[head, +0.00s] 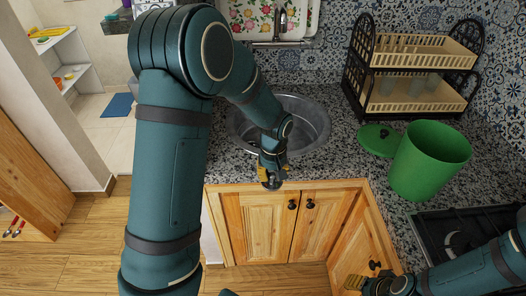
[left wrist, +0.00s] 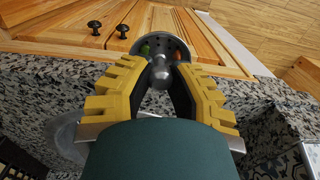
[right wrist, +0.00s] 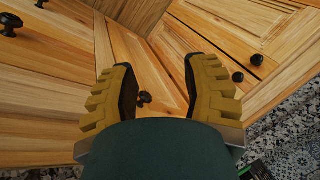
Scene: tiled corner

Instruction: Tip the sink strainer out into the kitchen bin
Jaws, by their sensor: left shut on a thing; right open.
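The sink strainer (left wrist: 160,46) is a small grey metal cup with holes and a central knob. Green and orange-red bits show inside it in the left wrist view. My left gripper (left wrist: 160,75) is shut on its knob. In the head view the left gripper (head: 272,170) holds the strainer (head: 271,184) at the counter's front edge, before the sink (head: 312,118). The green kitchen bin (head: 428,160) stands open on the counter at the right; its inside bottom is hidden. My right gripper (head: 358,284) is open and empty before the cabinets, also in the right wrist view (right wrist: 160,85).
The bin's green lid (head: 378,140) lies on the counter left of the bin. A two-tier dish rack (head: 412,85) with cups stands behind. A black hob (head: 465,232) is at the right front. Wooden cabinets (head: 262,225) are below the counter.

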